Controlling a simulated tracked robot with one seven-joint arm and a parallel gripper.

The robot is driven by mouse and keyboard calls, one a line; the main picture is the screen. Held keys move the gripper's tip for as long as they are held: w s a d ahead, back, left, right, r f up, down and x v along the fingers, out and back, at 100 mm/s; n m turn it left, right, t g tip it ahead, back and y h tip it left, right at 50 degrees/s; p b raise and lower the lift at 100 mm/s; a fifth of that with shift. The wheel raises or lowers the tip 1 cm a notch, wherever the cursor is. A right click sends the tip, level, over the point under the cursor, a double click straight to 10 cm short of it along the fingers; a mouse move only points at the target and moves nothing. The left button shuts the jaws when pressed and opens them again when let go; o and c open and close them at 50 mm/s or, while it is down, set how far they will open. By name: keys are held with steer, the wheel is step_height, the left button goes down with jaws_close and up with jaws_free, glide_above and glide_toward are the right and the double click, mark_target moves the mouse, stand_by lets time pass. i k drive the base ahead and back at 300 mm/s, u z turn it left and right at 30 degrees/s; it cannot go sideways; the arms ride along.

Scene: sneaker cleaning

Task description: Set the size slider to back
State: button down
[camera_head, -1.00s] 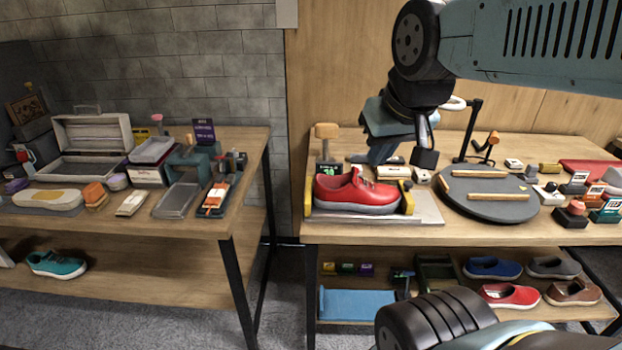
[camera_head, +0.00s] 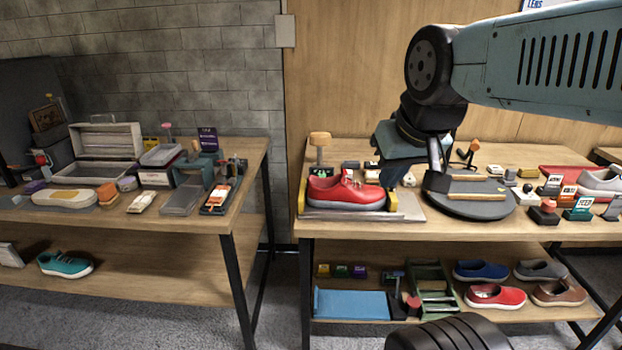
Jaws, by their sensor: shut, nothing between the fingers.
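I cannot make out for certain which part is the size slider. A red sneaker (camera_head: 346,190) sits in a shoe holder with yellow end pieces (camera_head: 303,194) on a grey base plate (camera_head: 408,208), on the right table. No marking for the slider's positions is readable.
A round dark turntable (camera_head: 470,203) with wooden bars lies right of the holder. A wooden-topped post (camera_head: 320,145) stands behind the sneaker. Small blocks and cards crowd the table's right side. A second table (camera_head: 120,218) stands at left, across a gap.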

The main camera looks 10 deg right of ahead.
mark_target(391, 201)
steer(key=z, duration=0.1)
steer(key=i, duration=0.9)
steer(key=u, duration=0.1)
